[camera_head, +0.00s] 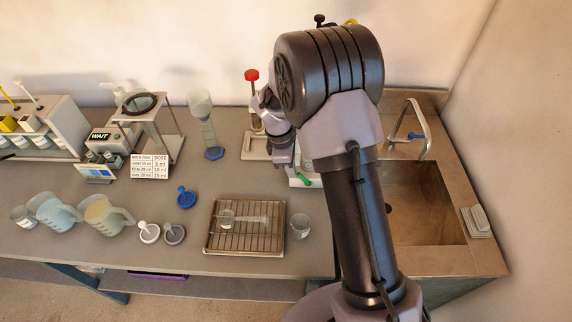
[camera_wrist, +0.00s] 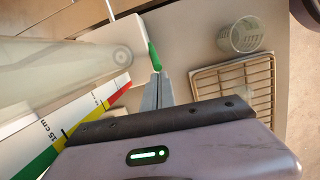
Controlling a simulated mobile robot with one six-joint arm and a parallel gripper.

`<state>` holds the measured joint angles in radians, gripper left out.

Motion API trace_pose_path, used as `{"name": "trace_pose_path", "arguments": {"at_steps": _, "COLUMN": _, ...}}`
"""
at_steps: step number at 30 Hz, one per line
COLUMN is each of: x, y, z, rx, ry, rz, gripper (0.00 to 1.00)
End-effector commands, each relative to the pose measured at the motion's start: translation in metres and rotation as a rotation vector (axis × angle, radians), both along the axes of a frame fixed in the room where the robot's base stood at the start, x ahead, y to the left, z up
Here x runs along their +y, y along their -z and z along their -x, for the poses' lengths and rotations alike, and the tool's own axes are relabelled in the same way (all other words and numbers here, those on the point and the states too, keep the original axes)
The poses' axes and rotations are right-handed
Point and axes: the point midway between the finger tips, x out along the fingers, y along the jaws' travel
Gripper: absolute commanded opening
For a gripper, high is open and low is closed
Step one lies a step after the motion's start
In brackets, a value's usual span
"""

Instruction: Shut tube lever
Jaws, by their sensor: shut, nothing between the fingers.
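The green lever (camera_wrist: 154,57) sits at the end of a pale stand part in the wrist view, close to a wide translucent tube (camera_wrist: 50,62). The lever also shows in the head view (camera_head: 303,180), low beside my arm. My gripper (camera_wrist: 158,78) is shut and empty. Its fingertips are right at the near end of the green lever; I cannot tell whether they touch it. In the head view the fingers are hidden behind my arm, and most of the tube is hidden too.
A colored scale strip (camera_wrist: 85,122) lies beside the tube. A wire rack tray (camera_head: 243,240) and a small glass beaker (camera_head: 299,227) stand nearby. A red-topped stand (camera_head: 252,75) is behind, and the sink (camera_head: 425,200) is at the right.

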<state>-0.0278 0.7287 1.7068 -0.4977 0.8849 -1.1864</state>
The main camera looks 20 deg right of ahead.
Motion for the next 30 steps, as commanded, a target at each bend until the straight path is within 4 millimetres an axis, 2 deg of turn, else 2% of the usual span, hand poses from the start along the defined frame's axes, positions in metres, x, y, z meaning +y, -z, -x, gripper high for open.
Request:
{"name": "trace_pose_path", "arguments": {"at_steps": 12, "x": -0.0106, "y": -0.0069, "z": 0.0035, "rx": 0.000, "ry": -0.001, "rz": 0.000, "gripper": 0.00}}
{"name": "trace_pose_path", "arguments": {"at_steps": 30, "x": -0.0113, "y": -0.0099, "z": 0.0036, "rx": 0.000, "ry": -0.001, "rz": 0.000, "gripper": 0.00}}
